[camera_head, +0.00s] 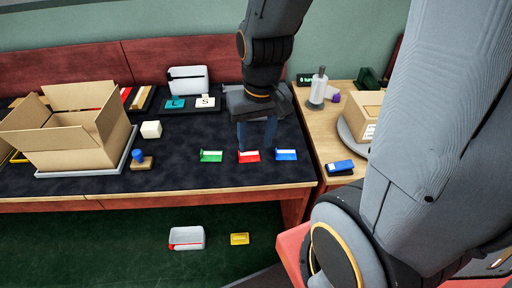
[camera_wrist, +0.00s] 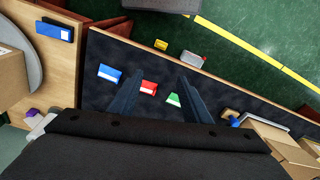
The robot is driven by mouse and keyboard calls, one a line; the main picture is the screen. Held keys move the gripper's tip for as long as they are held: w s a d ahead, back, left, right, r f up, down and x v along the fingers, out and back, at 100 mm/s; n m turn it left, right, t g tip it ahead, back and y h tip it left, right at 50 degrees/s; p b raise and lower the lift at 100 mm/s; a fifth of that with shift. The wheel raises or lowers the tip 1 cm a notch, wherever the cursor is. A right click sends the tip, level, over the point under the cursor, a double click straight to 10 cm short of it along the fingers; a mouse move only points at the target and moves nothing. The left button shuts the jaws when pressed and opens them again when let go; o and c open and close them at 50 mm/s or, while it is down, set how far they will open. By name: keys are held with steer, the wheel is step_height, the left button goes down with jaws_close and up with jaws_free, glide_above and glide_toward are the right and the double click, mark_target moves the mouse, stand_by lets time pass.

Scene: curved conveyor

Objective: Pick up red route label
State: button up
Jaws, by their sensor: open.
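The red route label (camera_head: 249,156) lies on the dark mat between a green label (camera_head: 211,156) and a blue label (camera_head: 286,155). It has a white strip on it. My gripper (camera_head: 257,135) is above and just behind the red label, pointing down, with its fingers apart and nothing between them. In the wrist view the red label (camera_wrist: 149,87) shows between the two fingers (camera_wrist: 155,90), with the blue label (camera_wrist: 110,74) outside one finger and the green label (camera_wrist: 173,99) close beside the other.
An open cardboard box (camera_head: 66,132) stands on a tray at the left. A white cube (camera_head: 151,129) and a blue-knobbed stamp (camera_head: 140,160) are near it. A side table at the right holds a blue box (camera_head: 341,167) and a closed carton (camera_head: 365,112). The mat's front edge is clear.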

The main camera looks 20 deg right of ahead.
steer(key=w+d+f+m+g+y, duration=0.1)
steer(key=w+d+f+m+y, duration=0.1)
steer(key=w+f+m, duration=0.55)
steer(key=m+y, duration=0.2)
steer(key=m, duration=1.1)
glide_toward(242, 157)
steer(key=shift+t, duration=0.4)
steer(key=shift+a+r+p+x, duration=0.1)
steer(key=shift+a+p+x, duration=0.15)
steer(key=shift+x, duration=0.85)
steer(key=shift+a+r+p+x, duration=0.1)
steer(key=shift+a+p+x, duration=0.1)
steer(key=shift+x, duration=0.85)
steer(key=shift+a+r+p+x, duration=0.1)
steer(key=shift+a+p+x, duration=0.15)
steer(key=shift+x, duration=0.85)
steer(key=shift+s, duration=0.1)
steer(key=shift+c, duration=0.2)
jaws_close()
